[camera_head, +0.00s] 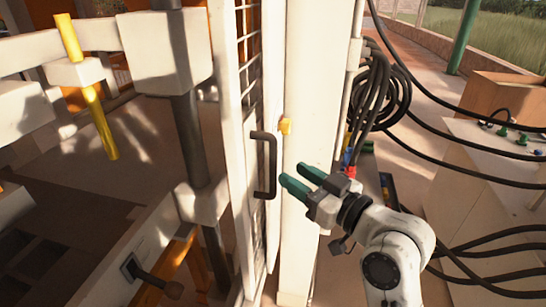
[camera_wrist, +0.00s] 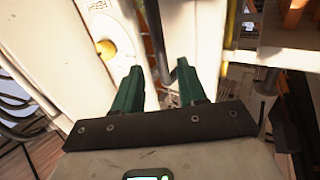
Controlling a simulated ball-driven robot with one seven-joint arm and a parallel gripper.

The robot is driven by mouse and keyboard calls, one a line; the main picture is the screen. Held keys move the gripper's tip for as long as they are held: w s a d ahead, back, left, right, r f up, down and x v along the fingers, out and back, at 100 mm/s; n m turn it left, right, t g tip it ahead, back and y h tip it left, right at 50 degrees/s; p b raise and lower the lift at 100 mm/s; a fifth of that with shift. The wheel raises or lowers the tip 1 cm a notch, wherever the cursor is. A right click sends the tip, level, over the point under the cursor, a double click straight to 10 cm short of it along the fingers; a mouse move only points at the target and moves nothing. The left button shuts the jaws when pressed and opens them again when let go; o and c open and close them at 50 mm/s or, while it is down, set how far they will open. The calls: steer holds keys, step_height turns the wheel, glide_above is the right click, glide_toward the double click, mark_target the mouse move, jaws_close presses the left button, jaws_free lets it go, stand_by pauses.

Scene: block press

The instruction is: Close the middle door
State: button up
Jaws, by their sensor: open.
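A tall white-framed door with dark mesh (camera_head: 251,70) stands nearly edge-on in the head view, just left of a thick white post (camera_head: 301,85). A black bar handle (camera_head: 268,165) is fixed upright on the door. I cannot tell how far the door stands from its closed position. My gripper (camera_head: 292,175), with green fingers, is open and empty just right of the handle, in front of the post. In the wrist view my gripper (camera_wrist: 158,68) points at the white frame, its fingers spread. I cannot tell whether the fingers touch anything.
A yellow fitting (camera_head: 285,126) sits on the post beside the door and also shows in the wrist view (camera_wrist: 105,47). Press beams and a yellow rod (camera_head: 96,105) stand left. Coiled black cables (camera_head: 385,90) hang right, with a control box (camera_head: 490,150) beyond them.

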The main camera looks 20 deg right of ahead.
steer(key=p, duration=0.2)
glide_above(273, 192)
steer(key=shift+w+d, duration=0.15)
steer(key=shift+w, duration=0.25)
jaws_close()
stand_by(0.3)
